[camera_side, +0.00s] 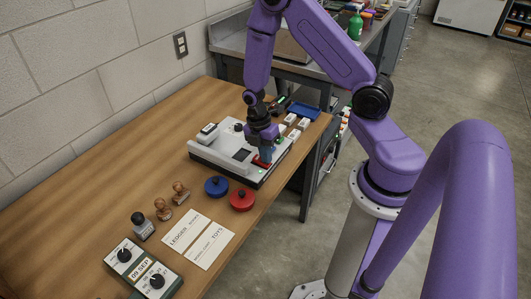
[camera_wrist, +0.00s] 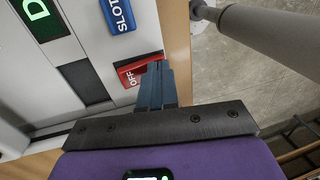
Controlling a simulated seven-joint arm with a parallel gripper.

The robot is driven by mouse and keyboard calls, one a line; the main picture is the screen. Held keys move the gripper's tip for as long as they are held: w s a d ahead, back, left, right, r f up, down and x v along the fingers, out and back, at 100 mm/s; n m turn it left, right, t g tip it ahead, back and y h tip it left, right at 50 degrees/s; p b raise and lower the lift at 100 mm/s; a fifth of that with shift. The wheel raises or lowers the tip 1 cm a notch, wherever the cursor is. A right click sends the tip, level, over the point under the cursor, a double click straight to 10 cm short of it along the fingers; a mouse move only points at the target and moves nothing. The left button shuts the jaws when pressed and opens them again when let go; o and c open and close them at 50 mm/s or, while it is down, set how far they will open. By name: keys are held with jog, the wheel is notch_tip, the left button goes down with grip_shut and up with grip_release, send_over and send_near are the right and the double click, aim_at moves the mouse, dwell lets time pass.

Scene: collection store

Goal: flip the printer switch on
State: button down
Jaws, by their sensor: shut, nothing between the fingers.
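The printer (camera_side: 228,145) is a pale, dark-based machine on the wooden table in the side view. Its red switch (camera_wrist: 134,72) shows in the wrist view, with the word OFF legible on it; it also shows in the side view (camera_side: 261,162). My gripper (camera_wrist: 157,68) is shut and empty, its fingertips at the right end of the red switch and partly covering it. I cannot tell whether they touch it. In the side view my gripper (camera_side: 265,154) points down over the printer's front right part. A blue SLOT button (camera_wrist: 118,14) sits beside the switch.
Blue (camera_side: 216,186) and red (camera_side: 242,199) round tins stand close in front of the printer. Stamps (camera_side: 163,209), paper cards (camera_side: 197,239) and a dial box (camera_side: 143,270) lie further left. A blue tray (camera_side: 303,110) and small white blocks (camera_side: 298,124) are behind. The table's right edge is close.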

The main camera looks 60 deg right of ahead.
jog(key=shift+w, duration=0.15)
jog(key=shift+w+r, duration=0.2)
jog(key=shift+w, duration=0.45)
jog(key=shift+r, duration=0.15)
notch_tip(320, 180, up, 14)
jog(key=s, duration=0.2)
jog(key=shift+s+f, duration=0.25)
jog(key=shift+s, duration=0.1)
dwell(0.3)
jog(key=s+a+r+m+t, duration=0.1)
jog(key=s+a+r+m, duration=0.1)
jog(key=s+a+r, duration=0.2)
jog(key=s+a+r+m+t, duration=0.1)
jog(key=s+a+r+m, duration=0.2)
jog(key=s+a, duration=0.5)
jog(key=shift+s+a+r, duration=0.25)
jog(key=shift+s+r, duration=0.45)
jog(key=shift+s, duration=1.9)
